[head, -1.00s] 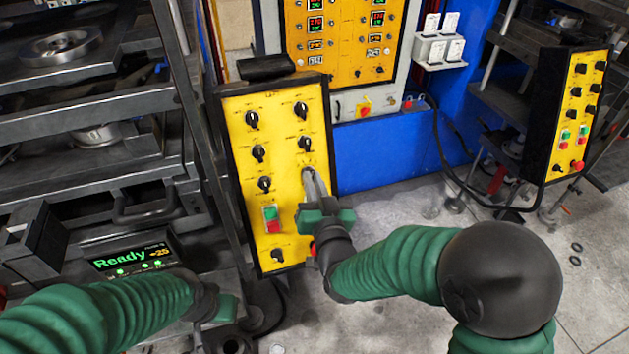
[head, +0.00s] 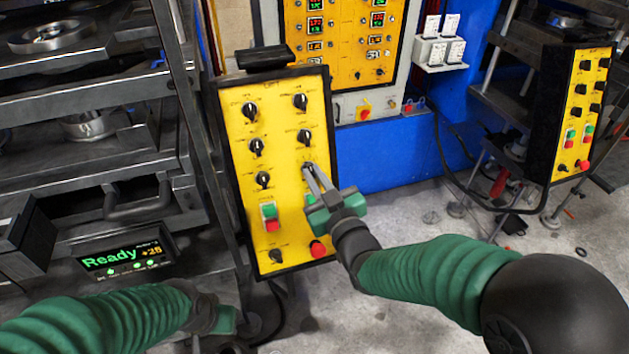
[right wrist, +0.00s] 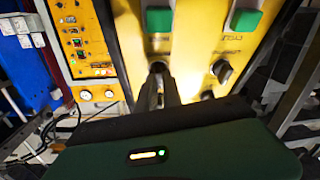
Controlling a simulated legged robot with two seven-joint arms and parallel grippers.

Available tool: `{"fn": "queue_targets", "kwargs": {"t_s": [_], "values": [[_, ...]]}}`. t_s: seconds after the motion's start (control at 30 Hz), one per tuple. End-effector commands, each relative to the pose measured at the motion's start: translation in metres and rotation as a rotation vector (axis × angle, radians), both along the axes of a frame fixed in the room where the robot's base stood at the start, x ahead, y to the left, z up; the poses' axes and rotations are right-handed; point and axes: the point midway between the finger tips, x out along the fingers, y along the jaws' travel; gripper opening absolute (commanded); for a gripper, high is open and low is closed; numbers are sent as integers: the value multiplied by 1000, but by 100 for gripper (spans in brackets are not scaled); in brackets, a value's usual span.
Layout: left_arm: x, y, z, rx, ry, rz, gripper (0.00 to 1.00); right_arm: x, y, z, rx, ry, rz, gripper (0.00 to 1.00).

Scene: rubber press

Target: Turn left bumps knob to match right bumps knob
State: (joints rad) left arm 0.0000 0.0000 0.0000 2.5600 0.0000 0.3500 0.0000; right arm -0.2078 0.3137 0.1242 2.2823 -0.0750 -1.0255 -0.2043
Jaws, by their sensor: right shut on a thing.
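The yellow control panel (head: 283,190) stands tilted, with two columns of black knobs. The labels are too small to read, so I cannot tell which are the bumps knobs. The third knob of the left column (head: 263,180) is free; a free knob (right wrist: 222,70) also shows in the right wrist view. My right gripper (head: 308,170) is shut on the third knob of the right column (right wrist: 157,68), which its fingers mostly hide. My left gripper (head: 225,320) is low at the left, away from the panel, and its fingers are not clear.
Green and red buttons (head: 269,216) and a red button (head: 318,249) are low on the panel. A dark metal press (head: 90,150) with a "Ready" display (head: 120,258) stands left. Another yellow panel (head: 580,115) stands right. Open floor (head: 420,225) lies between.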

Motion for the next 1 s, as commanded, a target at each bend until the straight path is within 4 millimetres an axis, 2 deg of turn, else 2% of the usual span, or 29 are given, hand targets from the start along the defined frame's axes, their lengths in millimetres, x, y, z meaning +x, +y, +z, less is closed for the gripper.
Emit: {"fn": "queue_targets", "kwargs": {"t_s": [0.57,0.6,0.73,1.0], "values": [[0,0,-3,0,0,0,0,0,0,2,-39,-16,15,0],[0,0,-3,0,0,0,0,0,0,2,-38,-15,15,14],[0,0,-3,0,0,0,0,0,0,1,-38,-14,16,31],[0,0,-3,0,0,0,0,0,0,1,-39,-13,16,32]]}}
